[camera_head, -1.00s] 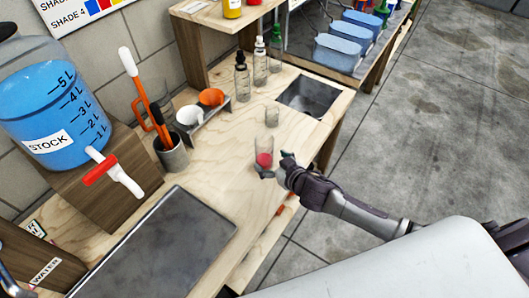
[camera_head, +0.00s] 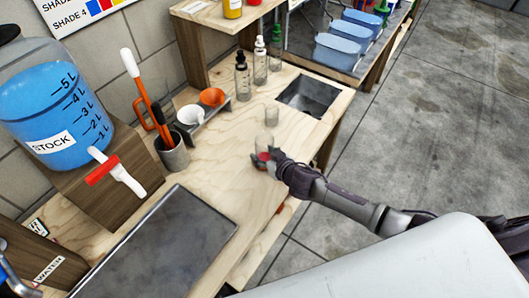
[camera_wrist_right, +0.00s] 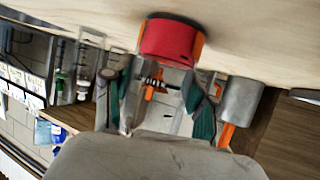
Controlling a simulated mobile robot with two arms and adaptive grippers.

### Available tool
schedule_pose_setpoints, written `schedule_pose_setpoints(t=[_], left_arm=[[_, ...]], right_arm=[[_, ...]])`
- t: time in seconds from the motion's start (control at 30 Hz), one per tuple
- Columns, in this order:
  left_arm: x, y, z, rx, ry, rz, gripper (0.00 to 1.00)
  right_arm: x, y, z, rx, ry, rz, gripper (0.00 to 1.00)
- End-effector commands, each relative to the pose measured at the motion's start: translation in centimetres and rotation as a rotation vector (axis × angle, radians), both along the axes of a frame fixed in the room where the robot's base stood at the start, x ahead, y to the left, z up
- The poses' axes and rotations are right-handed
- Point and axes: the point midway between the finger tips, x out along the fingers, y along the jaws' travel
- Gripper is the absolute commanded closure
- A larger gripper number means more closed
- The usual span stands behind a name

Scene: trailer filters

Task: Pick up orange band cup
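A clear glass cup (camera_head: 265,143) with red content at its bottom stands on the wooden worktop near the front edge. The right wrist view shows its red part (camera_wrist_right: 170,40) with orange at the sides. My right gripper (camera_head: 264,160) is low at this cup, with fingers on either side. In the wrist view the fingers (camera_wrist_right: 160,88) look spread around the clear body, and firm contact cannot be made out. An orange cup (camera_head: 212,97) and a white cup (camera_head: 191,115) sit on a small rack farther back. My left gripper is not in view.
Dropper bottles (camera_head: 242,76) and a sunken basin (camera_head: 308,95) are farther back. A tool holder (camera_head: 173,153), a blue STOCK tank (camera_head: 50,115) and a dark metal tray (camera_head: 160,245) are to the left.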

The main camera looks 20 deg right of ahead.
Motion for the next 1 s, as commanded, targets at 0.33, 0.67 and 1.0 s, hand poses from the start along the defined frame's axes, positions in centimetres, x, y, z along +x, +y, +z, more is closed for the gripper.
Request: schedule_pose_setpoints(t=[0.33,0.67,1.0], left_arm=[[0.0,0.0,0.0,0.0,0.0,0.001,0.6],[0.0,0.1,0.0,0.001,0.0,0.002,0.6],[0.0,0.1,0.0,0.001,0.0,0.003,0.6]], right_arm=[[0.0,0.0,0.0,0.0,0.0,-0.001,0.8],[0.1,-0.1,0.7,-0.001,-0.001,-0.002,0.8],[0.1,-0.1,3.6,0.0,-0.004,0.0,0.8]])
